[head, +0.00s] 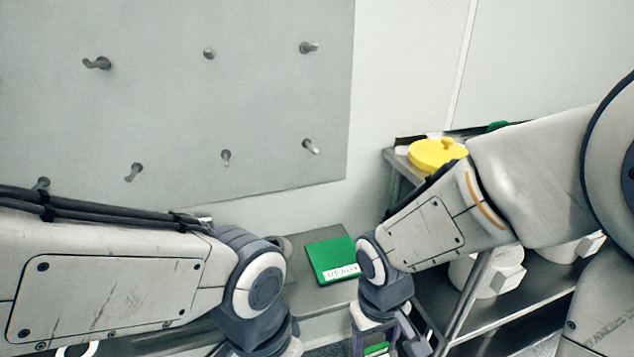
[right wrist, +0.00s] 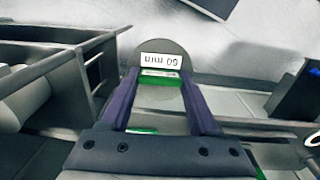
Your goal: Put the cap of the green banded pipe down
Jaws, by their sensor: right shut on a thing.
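My right gripper (right wrist: 159,75) is shut on a cap with green parts (right wrist: 160,81). The purple fingers lie on either side of it. Beyond the fingers is a grey rounded face with a white label reading "60 min", upside down in the right wrist view. In the head view my right gripper (head: 376,343) is at the bottom edge, a bit of green between its fingers. A green mat (head: 330,257) with a white label lies on the grey bench, up and left of that gripper. My left gripper is out of view. I cannot make out the pipe.
A yellow lid (head: 437,153) lies on the metal rack (head: 397,165) at the right. White containers (head: 487,275) stand on its lower shelf, partly behind my right arm. A grey board with several pegs (head: 209,53) hangs behind. The green mat's surface is bare.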

